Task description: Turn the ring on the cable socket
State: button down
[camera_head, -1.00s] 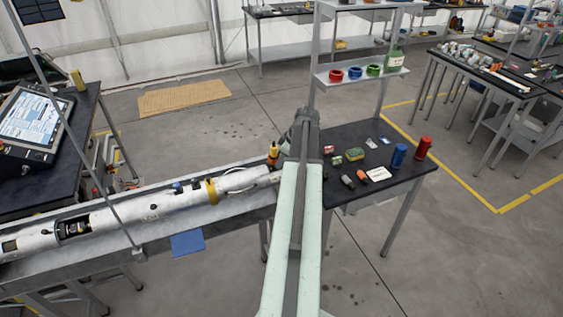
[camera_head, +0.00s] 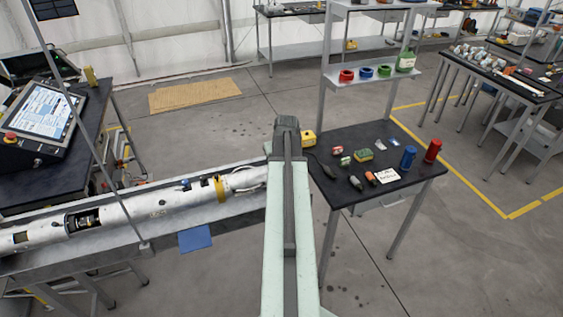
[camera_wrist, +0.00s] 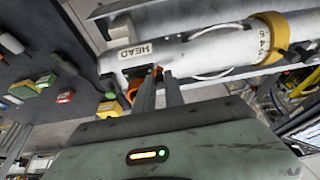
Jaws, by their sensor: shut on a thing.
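The long white tube (camera_head: 150,205) lies on the grey bench at left, with a yellow band (camera_head: 220,188). In the wrist view its end, marked HEAD (camera_wrist: 140,50), is close, and the numbered yellow band (camera_wrist: 272,38) is at upper right. My gripper (camera_wrist: 160,78) has its two dark fingers close together at the tube's near side, by the HEAD end. A small orange-red part, apparently the cable socket's ring (camera_wrist: 158,70), shows at the fingertips, mostly hidden by them. An orange piece (camera_wrist: 134,90) shows just left of the fingers. The head view hides my gripper behind my arm.
The dark table (camera_head: 345,200) at right holds several small parts, a blue can (camera_head: 408,157), a red can (camera_head: 432,150) and a yellow box (camera_head: 308,138). A shelf (camera_head: 375,78) stands behind it. A thin pole (camera_head: 95,150) rises before the tube.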

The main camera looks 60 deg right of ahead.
jog(key=w+m, duration=0.1)
jog(key=m, duration=0.1)
jog(key=w+m+g+h, duration=0.1)
jog(key=w+m, duration=0.1)
jog(key=shift+w+d+m+g+h, duration=0.15)
jog(key=shift+w+m+g, duration=0.2)
jog(key=shift+m, duration=0.5)
jog(key=shift+w+d+m+g+h, duration=0.15)
jog(key=shift+w+m+g, duration=0.25)
jog(key=shift+m, duration=0.5)
jog(key=shift+w+d+m+g+h, duration=0.15)
jog(key=shift+w+m+g, duration=0.2)
jog(key=shift+m, duration=0.5)
jog(key=c, duration=1.4)
grip_release()
jog(key=shift+c, duration=0.2)
jog(key=shift+r, duration=0.1)
jog(key=p+v, duration=0.7)
jog(key=shift+r, duration=0.3)
